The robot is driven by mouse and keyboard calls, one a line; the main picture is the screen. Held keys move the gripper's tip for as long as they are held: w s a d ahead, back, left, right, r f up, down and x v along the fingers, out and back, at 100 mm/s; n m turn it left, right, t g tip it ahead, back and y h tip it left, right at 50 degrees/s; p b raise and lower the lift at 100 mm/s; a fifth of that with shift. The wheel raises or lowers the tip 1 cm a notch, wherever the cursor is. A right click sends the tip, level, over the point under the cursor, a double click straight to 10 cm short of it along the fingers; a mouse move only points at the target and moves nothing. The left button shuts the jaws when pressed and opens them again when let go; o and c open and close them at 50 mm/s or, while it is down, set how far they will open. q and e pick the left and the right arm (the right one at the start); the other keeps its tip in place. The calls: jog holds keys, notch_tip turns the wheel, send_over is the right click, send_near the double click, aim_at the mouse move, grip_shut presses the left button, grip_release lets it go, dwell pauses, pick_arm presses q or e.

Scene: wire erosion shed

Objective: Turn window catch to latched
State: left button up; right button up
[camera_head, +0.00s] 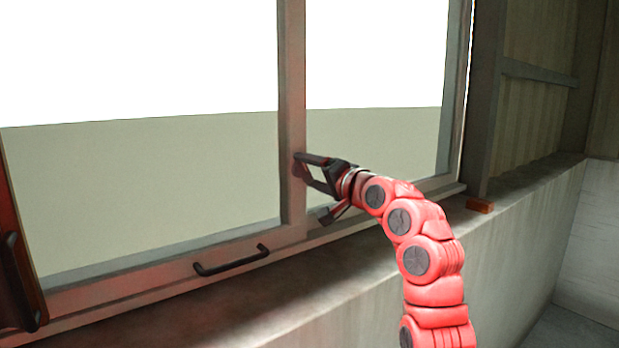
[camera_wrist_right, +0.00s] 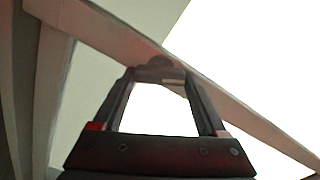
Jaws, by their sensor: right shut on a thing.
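The window's upright middle bar (camera_head: 291,110) stands left of centre in the head view, between two panes. My right gripper (camera_head: 304,166) reaches it from the right, its fingertips against the bar. The window catch (camera_wrist_right: 158,66) shows in the right wrist view as a small rounded piece on the bar, at the fingertips of my right gripper (camera_wrist_right: 157,78). The gripper is shut on it. The fingers hide most of the catch, so I cannot tell its angle. My left gripper is not in view.
A black pull handle (camera_head: 232,260) sits on the bottom rail left of the gripper. A small orange-red block (camera_head: 480,205) lies on the sill at right. A dark red panel with a black handle (camera_head: 20,278) stands at the far left. The concrete sill is otherwise mostly clear.

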jog(key=m+b, duration=0.1)
jog(key=m, duration=0.4)
jog(key=shift+f, duration=0.1)
jog(key=shift+m, duration=0.4)
jog(key=o, duration=1.3)
jog(key=shift+d, duration=0.1)
jog(key=shift+b, duration=0.3)
